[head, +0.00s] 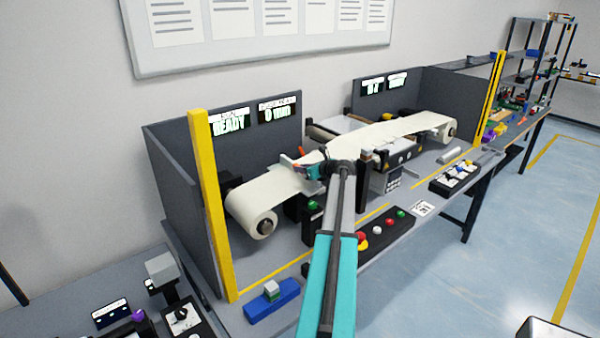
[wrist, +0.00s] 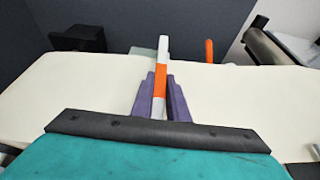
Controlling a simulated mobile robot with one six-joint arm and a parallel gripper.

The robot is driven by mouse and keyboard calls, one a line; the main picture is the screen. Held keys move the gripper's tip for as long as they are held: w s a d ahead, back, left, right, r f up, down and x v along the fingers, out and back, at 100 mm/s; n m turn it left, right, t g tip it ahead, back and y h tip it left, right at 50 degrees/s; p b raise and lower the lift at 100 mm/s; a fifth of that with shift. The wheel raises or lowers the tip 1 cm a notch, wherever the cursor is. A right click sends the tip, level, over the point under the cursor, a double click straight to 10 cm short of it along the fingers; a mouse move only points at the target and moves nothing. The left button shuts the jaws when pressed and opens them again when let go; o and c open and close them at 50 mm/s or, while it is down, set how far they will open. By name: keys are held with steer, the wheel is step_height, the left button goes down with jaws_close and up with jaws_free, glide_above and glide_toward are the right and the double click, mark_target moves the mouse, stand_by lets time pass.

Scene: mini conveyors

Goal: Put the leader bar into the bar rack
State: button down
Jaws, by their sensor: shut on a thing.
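A slim bar with white and orange bands, apparently the leader bar (wrist: 161,78), stands between the purple fingers of my gripper (wrist: 160,90) in the wrist view. The fingers are shut on it from both sides, above the cream web. In the head view, my gripper (head: 313,168) is over the web between the two conveyor stations, partly hidden by my arm. I cannot pick out the bar rack with certainty in either view.
The cream web (head: 380,133) runs from the near roll (head: 252,212) to the far roll (head: 446,130). A yellow post (head: 213,205) and grey panels stand at the left. An orange upright piece (wrist: 210,50) is behind the web. Button boxes line the front edge.

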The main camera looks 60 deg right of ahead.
steer(key=shift+r, duration=0.1)
steer(key=shift+r+b, duration=0.85)
steer(key=shift+r, duration=0.4)
steer(key=s+a+r+b, duration=0.2)
steer(key=s+a+b, duration=0.3)
steer(key=s+a, duration=0.4)
steer(key=s, duration=0.4)
steer(key=shift+a+r, duration=0.15)
steer(key=shift+a, duration=0.1)
